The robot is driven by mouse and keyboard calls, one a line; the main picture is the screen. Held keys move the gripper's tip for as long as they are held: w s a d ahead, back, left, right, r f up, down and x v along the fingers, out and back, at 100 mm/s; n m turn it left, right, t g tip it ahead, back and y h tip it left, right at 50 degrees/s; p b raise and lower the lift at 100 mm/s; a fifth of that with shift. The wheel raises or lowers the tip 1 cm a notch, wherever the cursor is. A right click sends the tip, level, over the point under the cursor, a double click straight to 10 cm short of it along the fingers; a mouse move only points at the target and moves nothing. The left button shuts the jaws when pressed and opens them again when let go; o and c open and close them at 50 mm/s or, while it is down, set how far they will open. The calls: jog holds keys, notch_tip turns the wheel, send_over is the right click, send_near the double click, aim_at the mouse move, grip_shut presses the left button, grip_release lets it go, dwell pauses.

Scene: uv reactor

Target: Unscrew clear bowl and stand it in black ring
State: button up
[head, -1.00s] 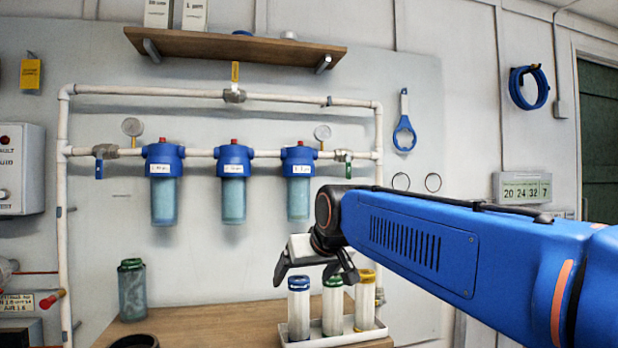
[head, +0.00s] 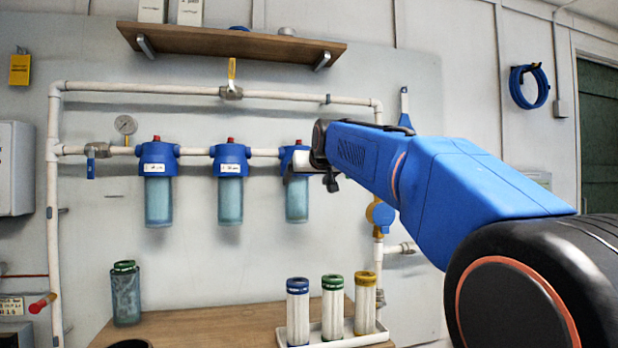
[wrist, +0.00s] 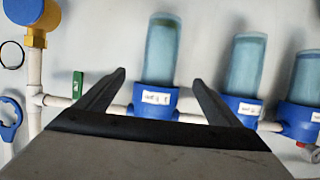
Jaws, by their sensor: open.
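Three translucent blue-tinted bowls hang under blue heads on the wall pipe: left (head: 159,202), middle (head: 229,201) and right (head: 297,201). My gripper (head: 318,172) is at the right housing, covering part of its blue head (head: 290,157). In the wrist view, which is upside down, the open fingers (wrist: 158,78) point toward this housing, one on each side of its bowl (wrist: 161,50) in the picture. Whether they touch it, I cannot tell. The black ring (head: 130,344) lies on the bench at the bottom edge, mostly cut off.
A cloudy container with a green top (head: 125,295) stands on the bench (head: 215,322) behind the ring. A white tray (head: 345,341) holds blue-, green- and yellow-topped cartridges. A shelf (head: 225,44) is above the pipes. A green valve handle (wrist: 78,84) sits beside the right housing.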

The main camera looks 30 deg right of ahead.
aim_at(297, 193)
jog(key=x, duration=1.4)
jog(key=shift+w, duration=0.1)
jog(key=c, duration=1.6)
jog(key=shift+f+m+g+h, duration=0.1)
jog(key=shift+m+g+h, duration=0.2)
jog(key=shift+m+h, duration=0.45)
jog(key=shift+m+g+h, duration=0.5)
jog(key=shift+m+h, duration=0.45)
jog(key=shift+h, duration=0.2)
